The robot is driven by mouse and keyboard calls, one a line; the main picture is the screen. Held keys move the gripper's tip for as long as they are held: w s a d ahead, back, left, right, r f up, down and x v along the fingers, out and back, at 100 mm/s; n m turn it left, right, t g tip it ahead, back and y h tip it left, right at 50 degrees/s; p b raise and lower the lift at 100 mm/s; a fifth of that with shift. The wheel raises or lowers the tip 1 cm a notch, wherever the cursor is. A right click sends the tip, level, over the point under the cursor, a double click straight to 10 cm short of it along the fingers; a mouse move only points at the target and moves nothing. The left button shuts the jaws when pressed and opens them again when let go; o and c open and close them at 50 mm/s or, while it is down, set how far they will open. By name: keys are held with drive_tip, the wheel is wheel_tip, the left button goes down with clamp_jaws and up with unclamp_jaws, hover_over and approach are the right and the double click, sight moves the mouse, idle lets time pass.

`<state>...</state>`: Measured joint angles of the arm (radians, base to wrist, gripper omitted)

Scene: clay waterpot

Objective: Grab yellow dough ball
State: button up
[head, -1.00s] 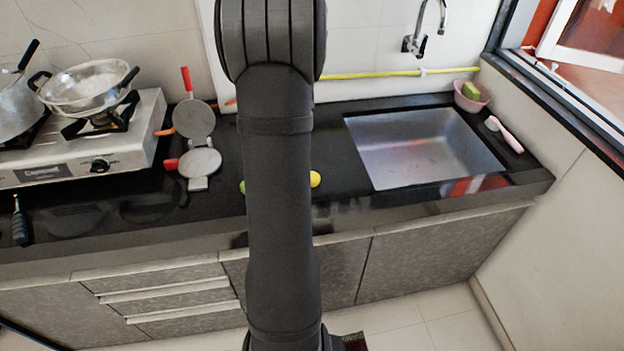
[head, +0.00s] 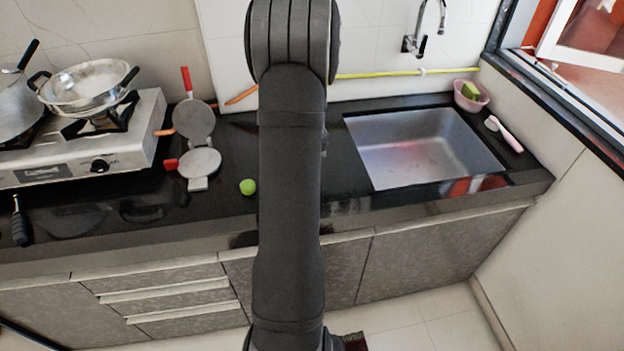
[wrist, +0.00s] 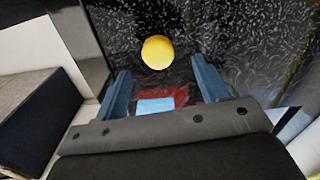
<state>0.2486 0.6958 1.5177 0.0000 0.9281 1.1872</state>
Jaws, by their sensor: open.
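The yellow dough ball (wrist: 157,52) lies on the dark speckled counter in the wrist view. It sits a little beyond the fingertips, near the middle of the gap and slightly left. In the head view my arm hides it. My gripper (wrist: 162,82) is open, its two blue-grey fingers apart with nothing between them. The gripper is hidden behind my arm in the head view. A green ball (head: 248,187) lies on the counter just left of my arm.
The sink (head: 425,148) is to the right. A red-handled pan-like tool (head: 199,163) lies open to the left, near the stove (head: 110,145). A pink bowl (head: 470,97) stands at the back right. The counter (head: 345,190) is bare between arm and sink.

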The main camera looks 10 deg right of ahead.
wheel_tip(320, 180, down, 5)
drive_tip(key=shift+s+d+f, duration=0.1)
drive_tip(key=shift+s, duration=0.05)
drive_tip(key=c, duration=1.1)
